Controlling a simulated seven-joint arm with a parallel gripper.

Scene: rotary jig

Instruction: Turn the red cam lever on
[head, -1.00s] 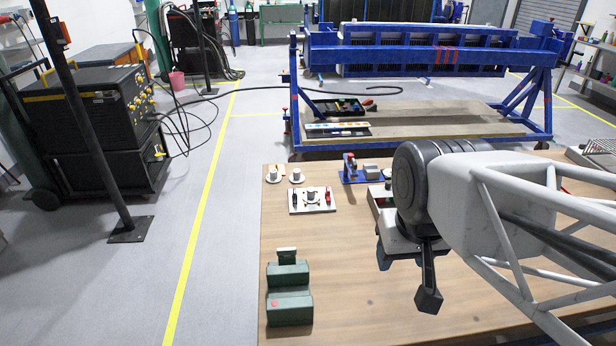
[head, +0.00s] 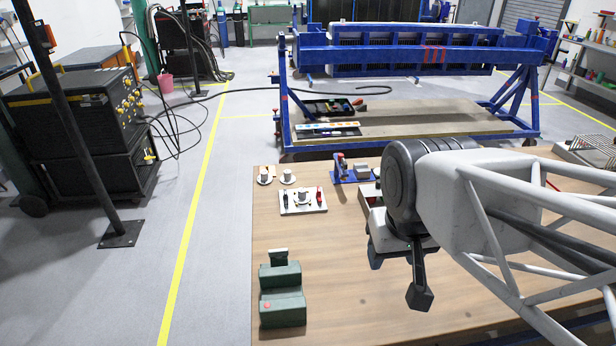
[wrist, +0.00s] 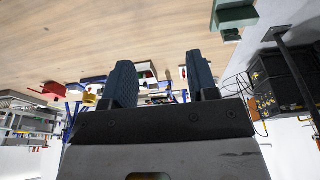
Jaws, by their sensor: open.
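In the head view, a light plate (head: 302,204) lies flat on the wooden table. A small red lever (head: 319,195) stands at its right end, a dark post (head: 286,197) at its left end and a round grey part (head: 302,197) between them. My gripper is to the right of the plate and nearer the camera, apart from it. The red lever cannot be made out surely there.
A green stepped block (head: 282,297) stands at the table's front left. Two small round pieces (head: 287,177) and a blue fixture (head: 350,174) sit behind the plate. A box (head: 371,205) is partly hidden by my arm. The table between plate and green block is clear.

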